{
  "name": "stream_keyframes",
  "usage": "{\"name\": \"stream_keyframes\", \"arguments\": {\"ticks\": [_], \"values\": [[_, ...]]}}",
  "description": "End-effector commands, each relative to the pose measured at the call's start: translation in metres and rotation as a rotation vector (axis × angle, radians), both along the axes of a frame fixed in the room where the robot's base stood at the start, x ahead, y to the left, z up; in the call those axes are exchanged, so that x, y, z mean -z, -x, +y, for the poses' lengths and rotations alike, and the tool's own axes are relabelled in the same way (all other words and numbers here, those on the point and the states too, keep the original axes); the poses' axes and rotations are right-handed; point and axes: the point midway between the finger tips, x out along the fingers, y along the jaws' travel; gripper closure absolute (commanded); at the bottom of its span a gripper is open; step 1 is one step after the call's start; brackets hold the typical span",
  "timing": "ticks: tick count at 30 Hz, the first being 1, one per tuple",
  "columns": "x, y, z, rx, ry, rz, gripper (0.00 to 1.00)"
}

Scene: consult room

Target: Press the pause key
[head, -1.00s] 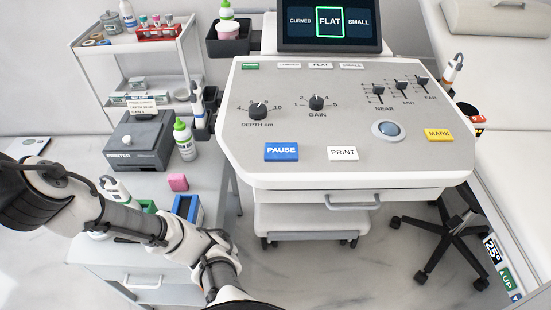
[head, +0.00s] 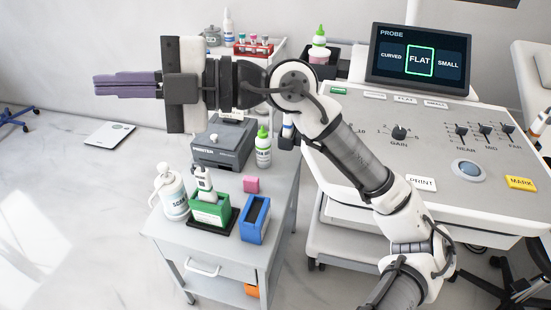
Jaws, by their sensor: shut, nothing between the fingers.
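The control panel (head: 447,132) of the console stands at the right in the head view. The blue PAUSE key is hidden now behind my arm. The white PRINT key (head: 422,183) shows just right of my arm, and the yellow MARK key (head: 520,183) lies further right. My gripper (head: 98,85) is at the upper left, pointing left. Its purple fingers are shut with nothing between them. It is well away from the panel, above the floor left of the printer.
The floor at left is mostly clear.

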Motion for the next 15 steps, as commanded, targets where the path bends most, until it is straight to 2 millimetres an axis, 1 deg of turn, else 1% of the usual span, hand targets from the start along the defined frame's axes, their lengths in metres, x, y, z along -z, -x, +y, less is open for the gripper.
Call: {"name": "stream_keyframes", "arguments": {"ticks": [1, 3, 5, 8, 9, 11, 12, 14, 15], "values": [[0.007, -0.015, -0.014, 0.07, 0.061, 0.024, 1.0], [0.018, -0.034, -0.033, 0.158, 0.14, 0.072, 1.0], [0.028, -0.049, -0.051, 0.238, 0.203, 0.118, 1.0], [0.044, -0.072, -0.087, 0.381, 0.302, 0.206, 1.0], [0.05, -0.081, -0.104, 0.441, 0.337, 0.245, 1.0], [0.059, -0.092, -0.13, 0.533, 0.389, 0.306, 1.0], [0.065, -0.098, -0.148, 0.595, 0.42, 0.347, 1.0], [0.074, -0.106, -0.176, 0.689, 0.461, 0.411, 1.0], [0.079, -0.109, -0.194, 0.749, 0.485, 0.454, 1.0]]}}
